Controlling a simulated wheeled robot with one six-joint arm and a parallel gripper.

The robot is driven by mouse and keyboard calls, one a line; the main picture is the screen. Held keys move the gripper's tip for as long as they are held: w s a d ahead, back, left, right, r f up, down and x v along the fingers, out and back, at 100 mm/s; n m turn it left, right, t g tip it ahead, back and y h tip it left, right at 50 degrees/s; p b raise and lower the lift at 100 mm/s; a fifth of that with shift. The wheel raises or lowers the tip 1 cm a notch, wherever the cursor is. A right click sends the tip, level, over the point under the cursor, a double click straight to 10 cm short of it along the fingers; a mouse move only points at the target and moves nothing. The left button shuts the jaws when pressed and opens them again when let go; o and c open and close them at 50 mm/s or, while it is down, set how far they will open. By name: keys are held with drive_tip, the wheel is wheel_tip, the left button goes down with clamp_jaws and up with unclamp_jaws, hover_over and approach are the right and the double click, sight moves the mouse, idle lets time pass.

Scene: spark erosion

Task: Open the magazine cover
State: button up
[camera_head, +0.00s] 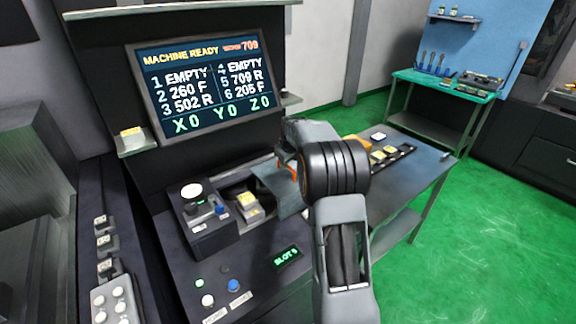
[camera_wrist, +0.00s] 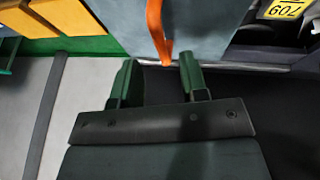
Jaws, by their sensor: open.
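The magazine cover (camera_head: 277,192) is a grey-blue panel on the machine console, with an orange handle (camera_head: 293,173) partly hidden by my arm. Left of the panel, an open bay shows a yellow-topped block (camera_head: 247,203). In the wrist view the cover (camera_wrist: 208,30) fills the top middle, and its orange handle (camera_wrist: 156,28) points down toward my gripper (camera_wrist: 159,62). My gripper is open and empty. The handle's end lies at the gap between the fingertips; whether it touches either finger I cannot tell. The fingers are hidden in the head view.
The screen (camera_head: 200,85) reads MACHINE READY, and a small display (camera_head: 288,256) reads SLOT with an unclear digit. A control box (camera_head: 205,222) stands left of the bay. A side table (camera_head: 415,170) with yellow-topped blocks stands right of my arm.

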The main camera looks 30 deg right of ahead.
drive_tip(key=b+v, duration=0.1)
drive_tip(key=v, duration=0.9)
idle(0.3)
drive_tip(key=s+a+f, duration=0.1)
drive_tip(key=s+a, duration=0.4)
drive_tip(key=s, duration=0.4)
drive_tip(key=s+a+f+m+y, duration=0.1)
drive_tip(key=s+a+f, duration=0.1)
drive_tip(key=s+a, duration=0.4)
drive_tip(key=s+a+f+m, duration=0.1)
drive_tip(key=s+a, duration=0.5)
drive_tip(key=s, duration=0.6)
drive_tip(key=shift+s+a+f, duration=0.15)
drive_tip(key=shift+s+f, duration=0.05)
drive_tip(key=shift+f, duration=0.45)
